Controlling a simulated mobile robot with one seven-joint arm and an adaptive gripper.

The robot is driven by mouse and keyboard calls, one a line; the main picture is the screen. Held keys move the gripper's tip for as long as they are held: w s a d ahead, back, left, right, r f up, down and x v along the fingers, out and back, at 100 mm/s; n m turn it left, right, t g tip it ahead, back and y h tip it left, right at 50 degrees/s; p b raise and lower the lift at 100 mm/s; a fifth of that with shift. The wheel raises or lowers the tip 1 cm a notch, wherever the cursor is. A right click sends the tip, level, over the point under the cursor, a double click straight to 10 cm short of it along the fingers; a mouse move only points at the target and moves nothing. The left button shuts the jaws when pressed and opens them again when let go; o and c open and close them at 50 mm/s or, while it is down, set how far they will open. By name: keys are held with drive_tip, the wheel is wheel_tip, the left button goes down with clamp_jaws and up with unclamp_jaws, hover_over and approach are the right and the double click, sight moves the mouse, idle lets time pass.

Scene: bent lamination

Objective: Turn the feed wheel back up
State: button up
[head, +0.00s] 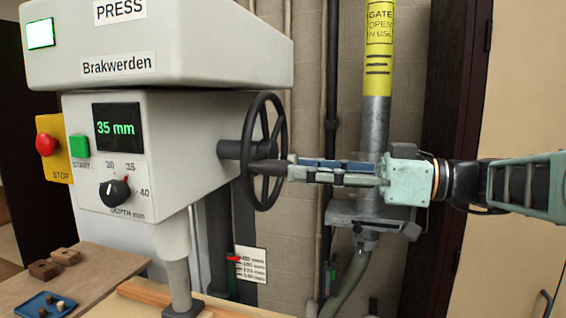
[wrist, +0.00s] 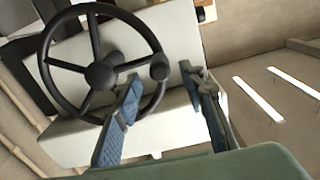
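The feed wheel (head: 264,150) is a black spoked handwheel on the right side of the press, seen nearly edge-on in the head view. In the wrist view the wheel (wrist: 62,68) shows its spokes, dark hub and round handle knob (wrist: 159,67) at the rim. My gripper (head: 292,169) is level with the wheel, just right of it, pointing at the handle. In the wrist view my gripper (wrist: 161,77) has its blue-padded fingers spread, with the knob between the tips in the picture. Whether either finger touches the knob cannot be told.
The press display (head: 116,128) reads 35 mm. A depth dial (head: 114,193), green START button (head: 79,147) and red stop button (head: 46,143) sit on its front. A vertical pipe with a yellow gate sign (head: 379,40) stands behind my gripper. A blue tray (head: 38,312) lies at lower left.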

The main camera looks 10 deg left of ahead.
sight(250, 165)
drive_tip(key=a+p, duration=0.1)
drive_tip(key=a, duration=0.5)
drive_tip(key=a+p, duration=0.1)
drive_tip(key=a, duration=0.2)
drive_tip(key=shift+w+a+p, duration=0.35)
drive_tip(key=shift+a, duration=0.05)
clamp_jaws()
